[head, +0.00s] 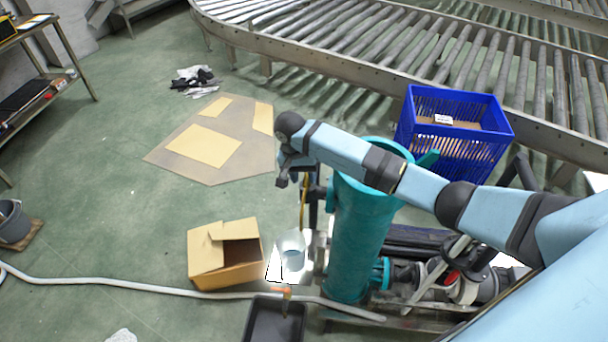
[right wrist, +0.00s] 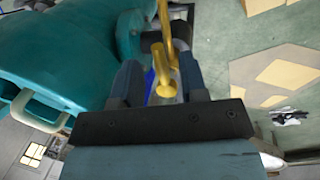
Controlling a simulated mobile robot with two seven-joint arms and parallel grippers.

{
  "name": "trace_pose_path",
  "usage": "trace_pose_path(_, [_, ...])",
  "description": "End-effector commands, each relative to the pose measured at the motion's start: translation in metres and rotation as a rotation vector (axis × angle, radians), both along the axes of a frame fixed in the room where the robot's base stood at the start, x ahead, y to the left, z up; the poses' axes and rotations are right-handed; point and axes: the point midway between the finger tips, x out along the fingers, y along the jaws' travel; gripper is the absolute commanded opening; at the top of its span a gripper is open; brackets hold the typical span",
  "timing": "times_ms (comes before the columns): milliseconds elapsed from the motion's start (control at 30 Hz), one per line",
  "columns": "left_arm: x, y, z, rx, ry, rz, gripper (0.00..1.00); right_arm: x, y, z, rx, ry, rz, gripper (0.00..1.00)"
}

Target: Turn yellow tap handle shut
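The yellow tap handle (head: 303,208) shows in the head view as a thin upright strip left of the tall teal vessel (head: 355,235). My right gripper (head: 298,174) is at its upper end, partly hidden by my wrist. In the right wrist view the yellow handle (right wrist: 165,75) lies between the two fingers of my right gripper (right wrist: 160,84). The fingers stand apart, with a gap visible on the left of the handle. Whether the right finger touches it I cannot tell. My left gripper is not in view.
A cardboard box (head: 225,262), a clear container (head: 291,250) and a black tray (head: 273,322) are on the floor below. A pale hose (head: 120,289) crosses the floor. A blue crate (head: 455,125) stands behind my right arm, before the roller conveyor (head: 350,50). Floor at left is mostly clear.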

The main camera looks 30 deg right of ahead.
Motion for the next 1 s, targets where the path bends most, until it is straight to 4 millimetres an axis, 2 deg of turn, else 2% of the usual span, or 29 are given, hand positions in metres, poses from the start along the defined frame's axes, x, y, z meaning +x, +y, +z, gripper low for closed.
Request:
trace_pose_path(133, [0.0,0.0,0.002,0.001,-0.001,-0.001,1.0,-0.001,-0.001,-0.007,0.001,-0.001,-0.001,0.4])
trace_pose_path(367, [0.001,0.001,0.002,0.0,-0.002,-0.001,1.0,-0.001,-0.001,-0.008,0.001,-0.001,-0.001,0.4])
trace_pose_path(400, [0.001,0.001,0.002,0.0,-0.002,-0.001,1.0,-0.001,-0.001,-0.008,0.001,-0.001,-0.001,0.37])
trace_pose_path(567, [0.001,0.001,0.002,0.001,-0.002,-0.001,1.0,-0.001,-0.001,-0.008,0.001,-0.001,-0.001,0.01])
trace_pose_path(833, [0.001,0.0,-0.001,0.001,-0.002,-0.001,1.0,0.0,-0.001,-0.008,0.0,-0.002,-0.009,0.0])
trace_pose_path(1000, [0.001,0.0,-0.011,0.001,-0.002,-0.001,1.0,0.002,-0.001,-0.01,-0.002,-0.003,-0.058,0.0])
